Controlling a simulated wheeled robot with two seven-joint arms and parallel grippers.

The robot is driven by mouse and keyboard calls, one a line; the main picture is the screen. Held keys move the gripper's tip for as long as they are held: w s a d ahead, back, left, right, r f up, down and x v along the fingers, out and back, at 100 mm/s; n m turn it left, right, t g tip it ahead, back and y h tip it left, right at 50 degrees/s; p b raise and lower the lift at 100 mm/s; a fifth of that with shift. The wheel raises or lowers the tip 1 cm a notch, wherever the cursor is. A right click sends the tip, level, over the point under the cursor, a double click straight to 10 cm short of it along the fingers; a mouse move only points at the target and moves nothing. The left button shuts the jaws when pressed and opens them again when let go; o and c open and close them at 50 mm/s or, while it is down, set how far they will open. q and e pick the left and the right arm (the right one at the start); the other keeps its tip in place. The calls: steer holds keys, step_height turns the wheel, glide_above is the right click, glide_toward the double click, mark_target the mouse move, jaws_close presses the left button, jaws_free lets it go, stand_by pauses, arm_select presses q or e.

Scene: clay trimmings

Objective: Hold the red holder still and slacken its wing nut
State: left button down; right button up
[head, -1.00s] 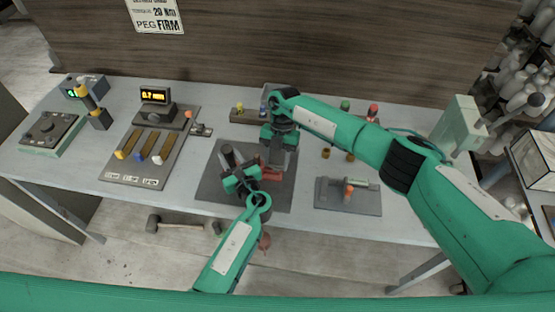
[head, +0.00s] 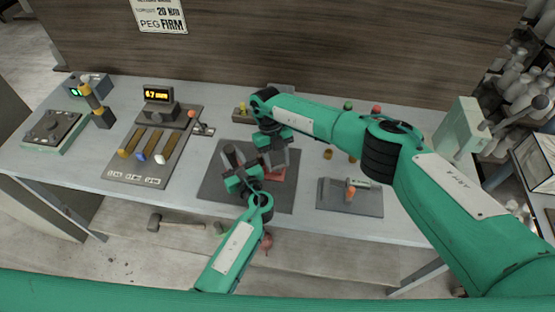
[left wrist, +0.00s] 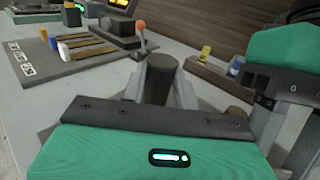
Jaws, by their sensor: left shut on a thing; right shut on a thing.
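The red holder (head: 278,175) lies on the dark mat (head: 215,190) at the middle of the table, partly covered by my grippers. My left gripper (head: 236,166) is just left of it, shut around an upright dark cylinder. The left wrist view shows this cylinder (left wrist: 161,77) between the fingers; I cannot tell whether it belongs to the holder. My right gripper (head: 275,163) points down at the red holder from above, shut on a small part there. The wing nut is not distinguishable; the fingers hide that spot.
Left of the mat are a board with several pegs (head: 150,160) and a lit display (head: 158,94). A grey fixture with an orange knob (head: 350,192) stands at right. A mallet (head: 172,222) lies below the table's front edge. Bare table separates the mat from the right fixture.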

steer(key=shift+a, duration=0.1)
stand_by(0.3)
steer(key=o, duration=1)
arm_select(q)
steer(key=shift+d, duration=0.1)
arm_select(e)
steer(key=v, duration=0.8)
arm_select(q)
steer(key=c, duration=1)
jaws_free()
steer(key=shift+s, duration=0.1)
